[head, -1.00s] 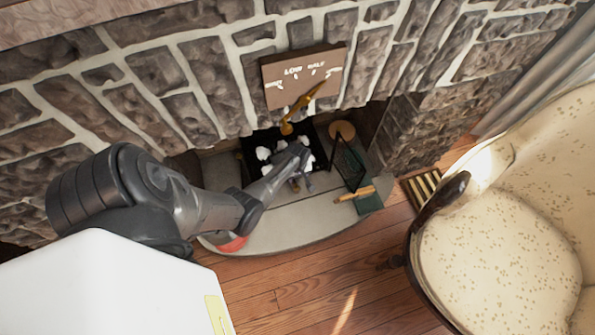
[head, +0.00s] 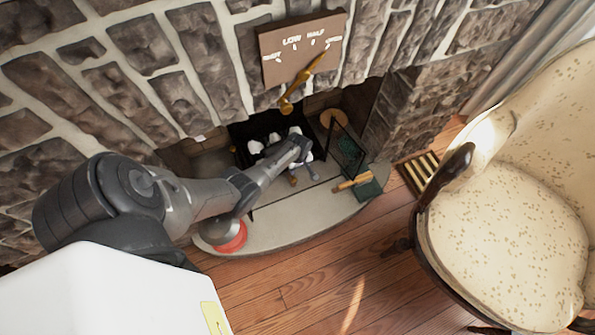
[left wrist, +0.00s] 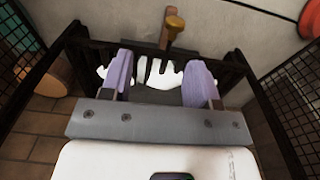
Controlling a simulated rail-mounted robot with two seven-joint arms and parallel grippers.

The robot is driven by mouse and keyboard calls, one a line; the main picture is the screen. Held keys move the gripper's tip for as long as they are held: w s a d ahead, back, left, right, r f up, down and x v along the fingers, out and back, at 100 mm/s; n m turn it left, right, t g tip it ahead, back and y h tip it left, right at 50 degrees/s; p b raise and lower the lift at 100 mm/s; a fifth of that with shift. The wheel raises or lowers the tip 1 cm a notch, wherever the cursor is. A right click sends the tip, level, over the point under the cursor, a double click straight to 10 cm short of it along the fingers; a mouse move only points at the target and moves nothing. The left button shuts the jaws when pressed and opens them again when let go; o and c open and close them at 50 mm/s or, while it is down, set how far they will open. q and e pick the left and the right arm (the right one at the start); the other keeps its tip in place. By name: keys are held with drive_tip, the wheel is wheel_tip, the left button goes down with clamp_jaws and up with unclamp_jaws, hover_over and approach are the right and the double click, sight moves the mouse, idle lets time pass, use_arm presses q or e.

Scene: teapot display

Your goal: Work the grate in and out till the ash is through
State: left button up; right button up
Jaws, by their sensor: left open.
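The black grate (left wrist: 232,72) with upright bars shows in the left wrist view, with white lumps (left wrist: 150,74) behind it. A bar with a brass knob (left wrist: 175,24) sticks out beyond the fingers. My left gripper (left wrist: 160,80) is open, its two purple fingers apart over the grate, with nothing clearly held between them. In the head view the left gripper (head: 300,170) reaches into the fireplace opening and partly hides the grate; white lumps (head: 256,146) show beside it. I cannot tell whether the fingers touch the grate. No separate ash pile can be made out.
A sign (head: 300,47) with a brass lever (head: 300,85) hangs above the opening. A black mesh screen (head: 346,152) and a green box (head: 368,187) stand right of the gripper. A red object (head: 232,238) sits on the hearth. An armchair (head: 510,190) fills the right.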

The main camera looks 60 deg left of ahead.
sight(294, 179)
use_arm(q)
drive_tip(key=s+f+b, duration=0.1)
drive_tip(key=f, duration=0.1)
drive_tip(key=s+f+b, duration=0.1)
drive_tip(key=f, duration=0.1)
drive_tip(key=s+f+b, duration=0.1)
drive_tip(key=f, duration=0.1)
drive_tip(key=shift+w+f+b, duration=0.3)
drive_tip(key=shift+f+b, duration=0.3)
drive_tip(key=shift+b, duration=0.05)
drive_tip(key=shift+w+f+b, duration=0.25)
drive_tip(key=shift+f+b, duration=0.3)
drive_tip(key=shift+b, duration=0.05)
drive_tip(key=shift+w+f, duration=0.15)
drive_tip(key=shift+f, duration=0.1)
drive_tip(key=shift+f+b, duration=0.2)
drive_tip(key=shift+b, duration=0.2)
drive_tip(key=shift+s+f, duration=0.3)
drive_tip(key=shift+s, duration=0.1)
use_arm(e)
wheel_tip(294, 179, down, 8)
drive_tip(key=s, duration=0.2)
drive_tip(key=shift+s, duration=0.15)
use_arm(q)
drive_tip(key=shift+w+r, duration=0.1)
drive_tip(key=shift+w, duration=0.15)
use_arm(e)
drive_tip(key=shift+a+f, duration=0.1)
drive_tip(key=shift+a, duration=0.05)
